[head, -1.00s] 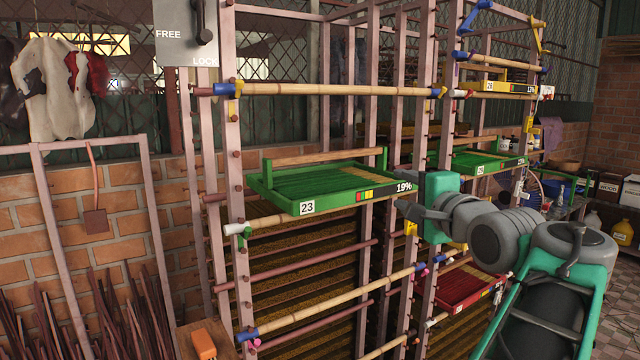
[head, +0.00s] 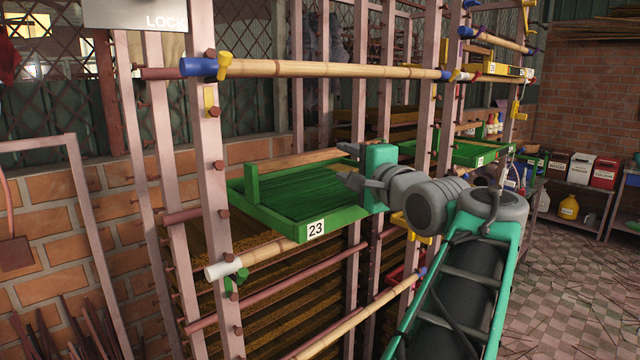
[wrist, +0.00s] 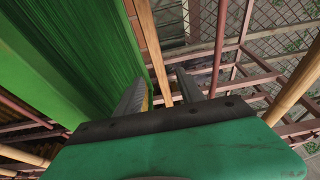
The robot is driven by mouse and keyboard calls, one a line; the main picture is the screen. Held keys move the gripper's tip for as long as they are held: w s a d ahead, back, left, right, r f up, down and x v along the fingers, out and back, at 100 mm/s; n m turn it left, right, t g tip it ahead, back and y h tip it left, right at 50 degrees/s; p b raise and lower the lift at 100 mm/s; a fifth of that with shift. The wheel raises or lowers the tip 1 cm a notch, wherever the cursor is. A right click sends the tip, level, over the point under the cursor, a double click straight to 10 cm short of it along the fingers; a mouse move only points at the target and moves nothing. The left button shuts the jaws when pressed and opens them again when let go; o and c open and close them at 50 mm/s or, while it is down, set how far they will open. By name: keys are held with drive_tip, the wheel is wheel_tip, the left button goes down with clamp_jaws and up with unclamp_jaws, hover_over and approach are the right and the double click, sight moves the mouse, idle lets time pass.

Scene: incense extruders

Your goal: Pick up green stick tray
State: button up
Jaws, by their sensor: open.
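The green tray labelled 23 (head: 262,217) sits level on a bamboo rail of the rack, with green sticks (head: 300,195) in it. A wooden handle bar (head: 290,163) runs along its far side, held by green posts. In the wrist view the tray (wrist: 45,75) fills the left side. The handle bar (wrist: 152,50) shows between the two spread fingers (wrist: 160,90); I cannot tell whether it is within their reach or beyond.
The rack's upright (head: 213,200) stands close at the tray's left. A bamboo rail (head: 330,70) crosses above the tray. Another green tray (head: 468,153) and a yellow tray (head: 495,68) are farther right. Open floor (head: 575,260) lies at the right.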

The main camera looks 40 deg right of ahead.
sight(329, 155)
drive_tip(key=p+x, duration=0.2)
drive_tip(key=x, duration=0.8)
drive_tip(key=shift+s+d+f, duration=0.1)
drive_tip(key=shift+d+f, duration=0.05)
drive_tip(key=shift+s, duration=0.1)
drive_tip(key=shift+c, duration=0.2)
clamp_jaws()
idle(0.6)
